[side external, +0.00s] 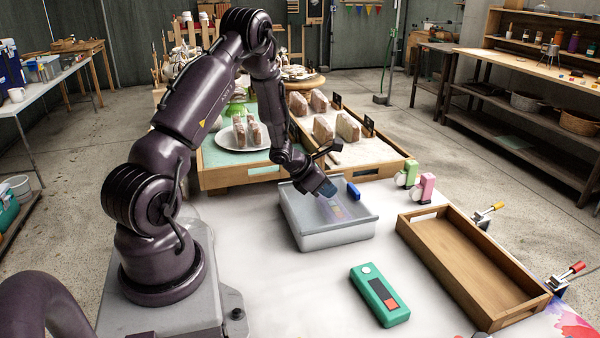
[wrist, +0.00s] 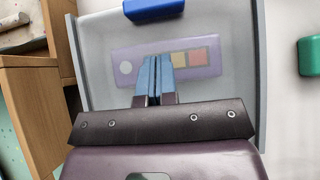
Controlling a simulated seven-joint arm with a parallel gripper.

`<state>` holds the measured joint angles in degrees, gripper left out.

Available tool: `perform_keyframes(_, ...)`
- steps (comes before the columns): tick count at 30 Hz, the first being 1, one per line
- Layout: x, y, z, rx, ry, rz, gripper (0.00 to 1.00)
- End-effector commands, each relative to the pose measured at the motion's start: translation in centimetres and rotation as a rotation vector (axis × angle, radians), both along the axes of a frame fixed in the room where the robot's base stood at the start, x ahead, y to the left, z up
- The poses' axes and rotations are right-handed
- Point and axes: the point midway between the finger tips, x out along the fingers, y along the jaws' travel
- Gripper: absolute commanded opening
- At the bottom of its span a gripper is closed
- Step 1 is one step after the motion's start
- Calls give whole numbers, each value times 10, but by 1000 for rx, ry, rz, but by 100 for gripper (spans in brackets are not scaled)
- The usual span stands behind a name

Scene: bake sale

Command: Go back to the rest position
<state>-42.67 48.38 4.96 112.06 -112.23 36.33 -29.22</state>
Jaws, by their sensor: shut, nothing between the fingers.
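My gripper (side external: 328,191) is over the grey bin (side external: 325,240) with the translucent lid. In the wrist view its blue fingertips (wrist: 152,62) are together with nothing between them. The bin's lid has a blue handle (side external: 353,191) at its far edge, which also shows in the wrist view (wrist: 155,8). A purple device (wrist: 190,57) with yellow and red squares shows blurred through the lid. Whether the fingertips touch the lid cannot be told.
A green device (side external: 379,295) lies on the white table, left of an empty wooden tray (side external: 470,262). Green (side external: 407,174) and pink (side external: 426,187) gadgets stand behind. Wooden display crates (side external: 355,172) with wrapped loaves stand at the back.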

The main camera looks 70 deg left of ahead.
Motion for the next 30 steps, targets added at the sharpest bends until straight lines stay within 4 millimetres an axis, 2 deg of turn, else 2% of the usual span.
perform_keyframes(1,-8,2,15,6,-9,2,0)
perform_keyframes(6,-36,2,42,7,-9,1,0)
perform_keyframes(12,-57,2,63,7,-8,0,0)
perform_keyframes(17,-63,1,69,22,-9,-22,0)
perform_keyframes(21,-73,-20,63,84,27,-240,0)
perform_keyframes(23,-77,-36,69,135,32,-390,0)
perform_keyframes(26,-78,-74,92,262,23,-720,0)
perform_keyframes(30,-89,-133,133,501,-2,-1243,0)
